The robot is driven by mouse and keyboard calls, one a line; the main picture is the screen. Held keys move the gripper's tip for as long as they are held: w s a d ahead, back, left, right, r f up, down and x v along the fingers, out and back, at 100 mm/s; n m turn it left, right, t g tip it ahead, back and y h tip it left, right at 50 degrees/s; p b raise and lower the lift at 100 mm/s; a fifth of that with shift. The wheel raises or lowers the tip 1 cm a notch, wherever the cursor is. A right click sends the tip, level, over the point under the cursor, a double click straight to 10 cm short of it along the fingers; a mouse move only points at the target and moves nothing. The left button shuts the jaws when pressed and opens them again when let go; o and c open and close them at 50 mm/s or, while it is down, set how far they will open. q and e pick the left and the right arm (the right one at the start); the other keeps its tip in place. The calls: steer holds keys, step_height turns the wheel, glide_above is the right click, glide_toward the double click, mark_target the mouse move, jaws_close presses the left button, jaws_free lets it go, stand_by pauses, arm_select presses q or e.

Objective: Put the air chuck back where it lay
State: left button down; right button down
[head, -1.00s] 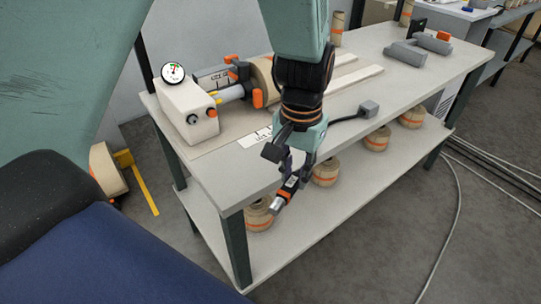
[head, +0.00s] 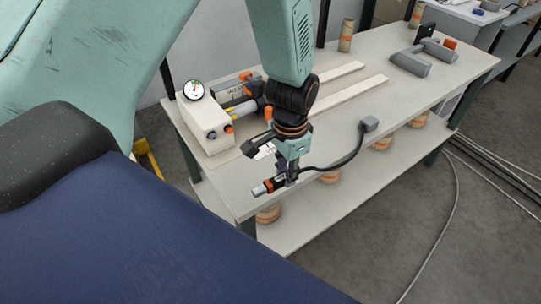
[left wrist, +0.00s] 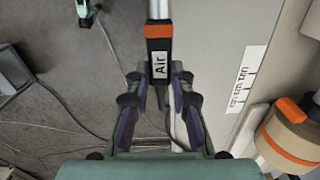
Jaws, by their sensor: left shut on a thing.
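The air chuck (head: 265,187) is a dark tool with orange bands and a silver tip that points left in the head view. My left gripper (head: 291,177) is shut on it and holds it near the bench's front edge, apart from the top as far as I can see. In the left wrist view the chuck (left wrist: 159,58) shows its "Air" label and lies between the fingers of my left gripper (left wrist: 160,92). A dark hose (head: 345,160) runs from the chuck to a grey block (head: 369,124) on the bench. My right gripper is out of view.
A ruled white label (left wrist: 247,76) and a paper roll (left wrist: 292,140) are right of the chuck in the wrist view. Grey cylinders (head: 410,63) lie farther back.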

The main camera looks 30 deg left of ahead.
arm_select(q)
steer(key=w+a+r+m+p, duration=0.2)
steer(key=w+a+m+p, duration=0.35)
steer(key=m, duration=1.15)
steer(key=f, duration=0.3)
steer(key=a+f+b, duration=0.1)
steer(key=f, duration=0.1)
steer(key=shift+w, duration=0.4)
steer(key=shift+w+f, duration=0.1)
steer(key=shift+f, duration=0.65)
step_height(320, 180, down, 3)
steer(key=shift+f, duration=0.25)
